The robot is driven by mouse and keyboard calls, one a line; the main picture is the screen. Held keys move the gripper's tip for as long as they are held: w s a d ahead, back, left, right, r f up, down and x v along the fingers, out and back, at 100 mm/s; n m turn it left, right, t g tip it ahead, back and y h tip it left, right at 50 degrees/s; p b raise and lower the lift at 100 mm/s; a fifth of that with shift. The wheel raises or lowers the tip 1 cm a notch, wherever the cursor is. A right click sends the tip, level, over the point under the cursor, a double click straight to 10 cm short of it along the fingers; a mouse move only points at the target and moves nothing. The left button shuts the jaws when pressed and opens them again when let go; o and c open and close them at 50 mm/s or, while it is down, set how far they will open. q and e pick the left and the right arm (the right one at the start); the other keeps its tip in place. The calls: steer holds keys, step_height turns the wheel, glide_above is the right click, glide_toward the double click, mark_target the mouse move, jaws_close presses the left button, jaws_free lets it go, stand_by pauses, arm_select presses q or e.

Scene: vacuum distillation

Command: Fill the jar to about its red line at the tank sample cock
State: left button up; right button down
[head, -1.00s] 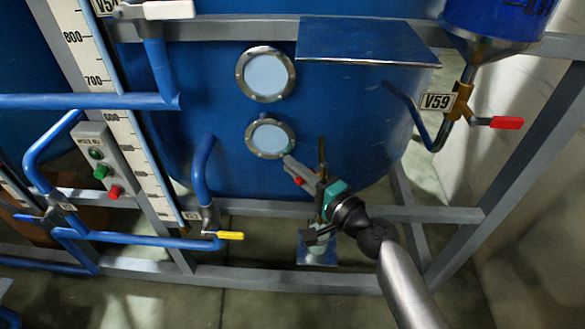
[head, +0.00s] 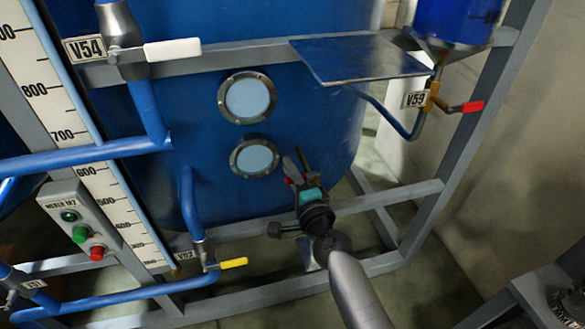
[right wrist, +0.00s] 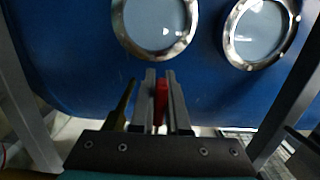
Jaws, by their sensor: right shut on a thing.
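The blue tank (head: 310,110) stands ahead with two round sight glasses (head: 247,97), which also show in the right wrist view (right wrist: 262,32). My right gripper (head: 296,165) is low in front of the tank, right of the lower glass. In the right wrist view its fingers (right wrist: 163,88) are closed around a red handle (right wrist: 160,102), apparently the sample cock's. A thin brass-coloured rod (right wrist: 120,105) stands left of the fingers. The jar and its red line cannot be made out; the space below the cock is mostly hidden by my gripper and arm. My left gripper is not in view.
Grey frame rails cross in front of the tank. A flat shelf plate (head: 360,62) juts out above right. Valve V59 with a red lever (head: 466,107) is right; a yellow-levered valve (head: 233,263), blue pipes and a button box (head: 76,225) are left.

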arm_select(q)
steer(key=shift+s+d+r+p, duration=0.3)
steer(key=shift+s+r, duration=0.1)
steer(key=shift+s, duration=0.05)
arm_select(e)
steer(key=shift+w+d+m+h, duration=0.1)
steer(key=shift+w+m+h, duration=0.2)
steer(key=shift+m+h, duration=0.45)
steer(key=shift+h, duration=0.35)
steer(key=c, duration=0.9)
jaws_free()
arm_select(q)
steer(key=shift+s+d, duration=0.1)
